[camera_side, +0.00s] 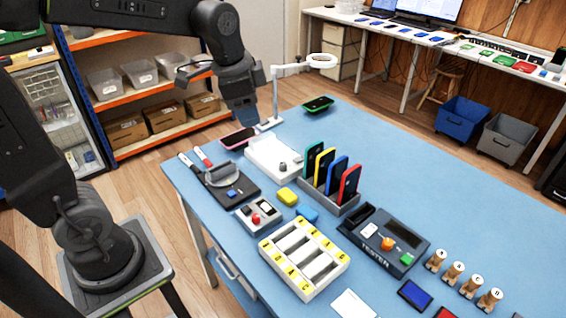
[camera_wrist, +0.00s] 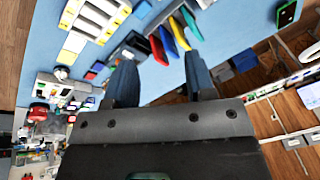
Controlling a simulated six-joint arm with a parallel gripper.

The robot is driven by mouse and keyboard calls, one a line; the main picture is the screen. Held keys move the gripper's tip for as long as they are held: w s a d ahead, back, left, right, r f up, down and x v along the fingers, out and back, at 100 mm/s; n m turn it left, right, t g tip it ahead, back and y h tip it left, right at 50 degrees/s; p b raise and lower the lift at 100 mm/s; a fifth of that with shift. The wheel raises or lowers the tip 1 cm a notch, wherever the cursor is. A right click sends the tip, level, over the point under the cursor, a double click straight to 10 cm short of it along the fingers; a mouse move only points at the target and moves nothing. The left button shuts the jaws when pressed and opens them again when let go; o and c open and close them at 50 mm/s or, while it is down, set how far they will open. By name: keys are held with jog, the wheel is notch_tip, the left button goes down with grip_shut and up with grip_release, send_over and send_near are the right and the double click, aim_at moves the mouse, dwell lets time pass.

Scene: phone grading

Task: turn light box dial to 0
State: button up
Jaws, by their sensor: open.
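The light box (camera_side: 262,152) is a low white box near the far left edge of the blue table in the side view. A small grey dial (camera_side: 283,168) stands on its near right part; its setting is too small to read. My gripper (camera_side: 244,122) hangs above and behind the light box in the side view, apart from the dial. In the wrist view its two dark fingers (camera_wrist: 160,72) are spread with nothing between them. I cannot make out the dial in the wrist view.
A white lamp (camera_side: 275,95) stands behind the light box. A black pad (camera_side: 222,182) with tools lies in front.

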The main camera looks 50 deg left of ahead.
jog(key=w+a+f+m+g, duration=0.2)
jog(key=w+a+f+m, duration=0.25)
jog(key=w, duration=0.45)
jog(key=m+g, duration=0.1)
jog(key=m, duration=0.3)
send_near(283, 164)
notch_tip(283, 164, down, 9)
jog(key=shift+w+a+f, duration=0.1)
jog(key=shift+a+f, duration=0.05)
jog(key=shift+f, duration=0.05)
jog(key=c, duration=0.9)
